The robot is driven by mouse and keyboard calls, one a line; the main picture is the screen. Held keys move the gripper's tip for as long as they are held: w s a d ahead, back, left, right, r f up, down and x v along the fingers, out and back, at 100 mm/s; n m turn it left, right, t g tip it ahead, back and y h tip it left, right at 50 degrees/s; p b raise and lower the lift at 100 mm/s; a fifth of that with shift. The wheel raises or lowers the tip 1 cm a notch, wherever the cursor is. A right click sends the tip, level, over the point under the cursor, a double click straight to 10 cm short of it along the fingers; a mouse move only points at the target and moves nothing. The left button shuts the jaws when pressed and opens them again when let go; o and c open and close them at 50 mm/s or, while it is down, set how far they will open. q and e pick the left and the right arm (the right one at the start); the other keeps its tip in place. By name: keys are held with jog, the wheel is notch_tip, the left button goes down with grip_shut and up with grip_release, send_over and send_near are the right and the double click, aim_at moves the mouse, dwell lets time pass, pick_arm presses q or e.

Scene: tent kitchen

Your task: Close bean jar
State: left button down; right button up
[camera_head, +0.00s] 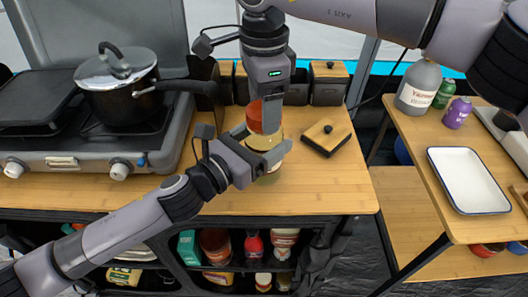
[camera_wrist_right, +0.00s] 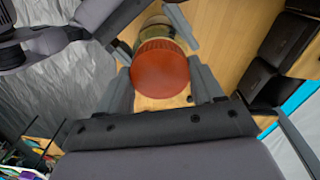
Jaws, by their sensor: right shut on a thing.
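The bean jar (camera_head: 264,142) stands on the wooden counter, its glass body yellowish. Its red lid (camera_head: 256,117) is at the jar's top; it also shows large in the right wrist view (camera_wrist_right: 165,68). My right gripper (camera_head: 265,128) comes down from above and is shut on the lid, a finger on each side. My left gripper (camera_head: 262,148) reaches in from the left with its fingers around the jar body. I cannot tell whether they press on it. The seam between lid and jar is hidden, so I cannot tell whether the lid is seated.
A wooden-lidded dark box (camera_head: 326,137) lies right of the jar, with dark canisters (camera_head: 329,85) behind. A stove with a pot (camera_head: 120,85) is at the left. A side table with a white tray (camera_head: 468,181) is at the right. The counter's front right is clear.

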jog(key=m, duration=0.7)
jog(key=o, duration=1.2)
jog(key=shift+o, duration=0.2)
jog(key=shift+r, duration=0.1)
notch_tip(320, 180, up, 12)
pick_arm(q)
grip_release()
